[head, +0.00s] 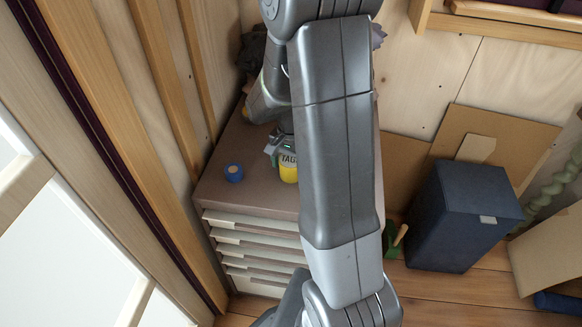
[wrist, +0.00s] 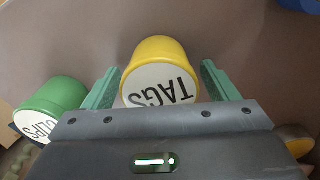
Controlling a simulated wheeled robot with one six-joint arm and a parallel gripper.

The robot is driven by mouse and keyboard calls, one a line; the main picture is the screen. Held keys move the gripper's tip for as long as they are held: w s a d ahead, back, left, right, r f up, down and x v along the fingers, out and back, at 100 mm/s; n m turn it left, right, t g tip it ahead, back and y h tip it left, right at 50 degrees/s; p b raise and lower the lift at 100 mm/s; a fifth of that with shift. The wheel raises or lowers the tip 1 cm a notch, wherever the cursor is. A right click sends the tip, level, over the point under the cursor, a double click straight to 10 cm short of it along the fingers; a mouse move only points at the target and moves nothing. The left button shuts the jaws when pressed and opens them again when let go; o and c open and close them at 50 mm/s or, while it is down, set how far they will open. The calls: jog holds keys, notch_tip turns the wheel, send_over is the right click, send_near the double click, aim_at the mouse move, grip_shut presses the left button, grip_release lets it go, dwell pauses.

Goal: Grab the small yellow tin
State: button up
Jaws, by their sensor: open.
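The small yellow tin (wrist: 158,55) with a white label reading TAGS stands on the brown cabinet top, between the two green fingers of my gripper (wrist: 160,85) in the wrist view. The fingers are open, one on each side of it, with gaps visible. In the head view the yellow tin (head: 289,170) shows just left of my arm, its upper part partly covered by my gripper (head: 281,150). I cannot tell from these views how far down the fingers reach.
A green tin (wrist: 55,98) labelled CLIPS stands close by on the left in the wrist view. A blue round tin (head: 234,172) sits on the cabinet top (head: 225,200) to the left. A dark blue box (head: 462,215) stands on the floor at right. The plywood wall is behind.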

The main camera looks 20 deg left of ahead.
jog(key=c, duration=1.1)
